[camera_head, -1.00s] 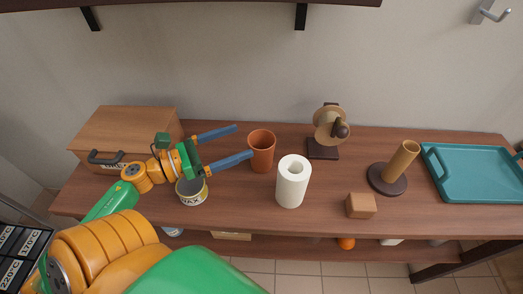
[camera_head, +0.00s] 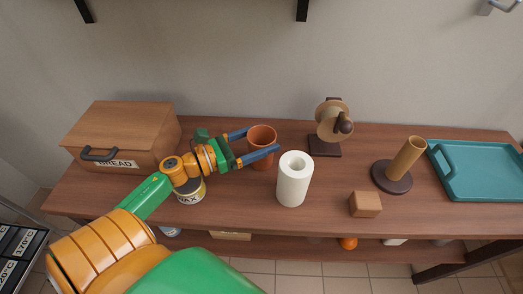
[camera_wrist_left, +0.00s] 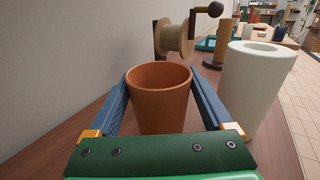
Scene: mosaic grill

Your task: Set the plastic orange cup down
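The orange plastic cup (camera_head: 262,135) stands upright on the wooden table, left of the white paper roll. My left gripper (camera_head: 262,141) reaches in from the left with one finger on each side of the cup. In the left wrist view the cup (camera_wrist_left: 160,95) sits between the two blue fingers (camera_wrist_left: 160,85), with narrow gaps beside its lower body. The fingers look open; whether they touch the cup near the tips is hard to tell. My right gripper is not in view.
The white paper roll (camera_head: 293,182) stands close to the right finger. A white tin (camera_head: 190,194) is under my left wrist, and a bread box (camera_head: 125,135) is at the left. A wooden block (camera_head: 365,205), a brown holder (camera_head: 392,178) and a teal tray (camera_head: 485,190) lie right.

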